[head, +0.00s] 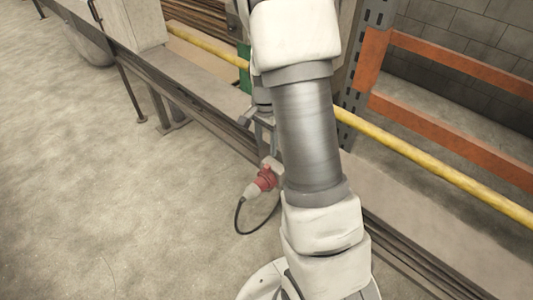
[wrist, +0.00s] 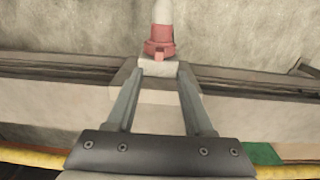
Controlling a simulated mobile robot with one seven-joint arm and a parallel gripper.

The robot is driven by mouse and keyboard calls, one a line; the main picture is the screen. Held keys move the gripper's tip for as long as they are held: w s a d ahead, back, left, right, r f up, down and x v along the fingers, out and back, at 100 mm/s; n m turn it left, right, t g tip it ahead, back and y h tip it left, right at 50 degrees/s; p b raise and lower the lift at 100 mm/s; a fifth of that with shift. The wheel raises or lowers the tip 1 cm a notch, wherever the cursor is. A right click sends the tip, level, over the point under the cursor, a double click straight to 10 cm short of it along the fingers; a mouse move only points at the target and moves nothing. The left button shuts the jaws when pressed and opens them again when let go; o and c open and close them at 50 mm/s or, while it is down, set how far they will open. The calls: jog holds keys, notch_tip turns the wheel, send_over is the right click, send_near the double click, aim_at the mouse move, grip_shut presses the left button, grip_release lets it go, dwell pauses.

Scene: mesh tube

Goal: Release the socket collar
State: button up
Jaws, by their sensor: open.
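A red socket collar (wrist: 160,48) sits at the top of the wrist view, on a pale socket block (wrist: 158,68). A whitish plug body (wrist: 163,12) runs from the collar out of the top of that view. In the head view the red collar (head: 264,179) and plug (head: 251,191) hang tilted towards the lower left, with a black cable (head: 237,216). My gripper (wrist: 161,70) is open, its two fingers apart with nothing held between them. In the picture its tips lie either side of the pale block, short of the collar. I cannot tell whether they touch it.
A yellow rail (head: 420,178) runs behind my arm, and an orange rack frame (head: 440,118) stands at the right. A long grey ledge (head: 215,118) passes behind the socket. The concrete floor (head: 110,170) at the left is clear.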

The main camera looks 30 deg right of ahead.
notch_tip(320, 180, up, 8)
jog(key=p, duration=0.1)
jog(key=shift+r+p, duration=0.2)
jog(key=shift+p, duration=0.15)
jog(key=s+a+r+n+t, duration=0.3)
jog(key=s+a+r+n, duration=0.4)
jog(key=s, duration=0.3)
jog(key=s+a+r+n+t, duration=0.3)
jog(key=s+a+r+n, duration=0.2)
jog(key=s+r+n, duration=0.35)
notch_tip(320, 180, up, 14)
jog(key=m+p, duration=0.1)
jog(key=p, duration=1.1)
jog(key=shift+s+a+f, duration=0.15)
jog(key=shift+s+f, duration=0.1)
jog(key=shift+m, duration=0.25)
